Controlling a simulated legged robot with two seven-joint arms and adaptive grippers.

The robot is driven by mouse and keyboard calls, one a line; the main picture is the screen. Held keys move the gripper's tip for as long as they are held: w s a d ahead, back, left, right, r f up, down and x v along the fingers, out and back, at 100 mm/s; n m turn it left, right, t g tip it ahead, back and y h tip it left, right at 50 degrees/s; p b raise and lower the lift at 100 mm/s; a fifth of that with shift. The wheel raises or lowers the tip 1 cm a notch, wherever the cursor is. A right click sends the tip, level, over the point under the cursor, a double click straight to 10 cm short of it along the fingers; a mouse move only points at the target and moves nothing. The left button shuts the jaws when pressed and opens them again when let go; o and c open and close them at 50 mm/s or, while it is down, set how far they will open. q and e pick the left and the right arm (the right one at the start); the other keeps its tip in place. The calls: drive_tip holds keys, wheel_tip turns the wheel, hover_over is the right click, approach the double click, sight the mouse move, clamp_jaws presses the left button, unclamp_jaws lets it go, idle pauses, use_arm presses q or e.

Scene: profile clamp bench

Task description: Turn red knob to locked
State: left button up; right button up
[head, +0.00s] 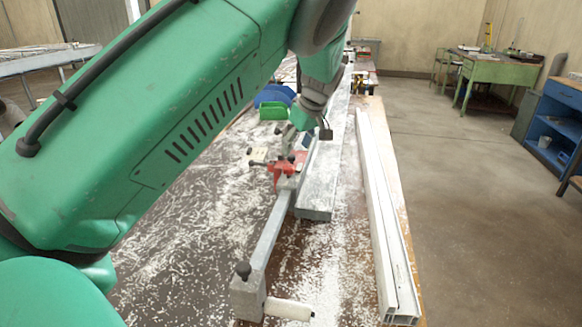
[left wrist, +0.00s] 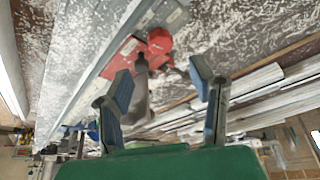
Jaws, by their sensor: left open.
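The red knob (left wrist: 158,42) belongs to a red clamp (left wrist: 120,60) on a long grey metal bar. In the head view the red clamp (head: 283,168) sits around the middle of the bench, partly covered by my gripper. My left gripper (head: 316,134) is just above and behind the clamp. In the left wrist view its two blue-padded fingers (left wrist: 163,85) are spread and empty. The knob lies beyond the fingertips, apart from them. A grey cylindrical part (left wrist: 141,85) shows between the fingers. The knob's marking cannot be read. My right gripper is not in view.
A white profile (head: 382,220) lies along the bench's right side. The grey bar (head: 265,235) ends near the front at a black knob (head: 243,269) and white handle (head: 288,309). A green bin (head: 273,111) and blue bin (head: 272,95) stand behind. White shavings cover the bench.

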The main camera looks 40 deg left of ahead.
sight(288, 166)
use_arm(q)
drive_tip(key=x, duration=0.7)
drive_tip(key=shift+a+r, duration=0.1)
drive_tip(key=shift+f, duration=0.6)
drive_tip(key=shift+a, duration=0.1)
drive_tip(key=shift+a, duration=0.15)
drive_tip(key=c, duration=1.1)
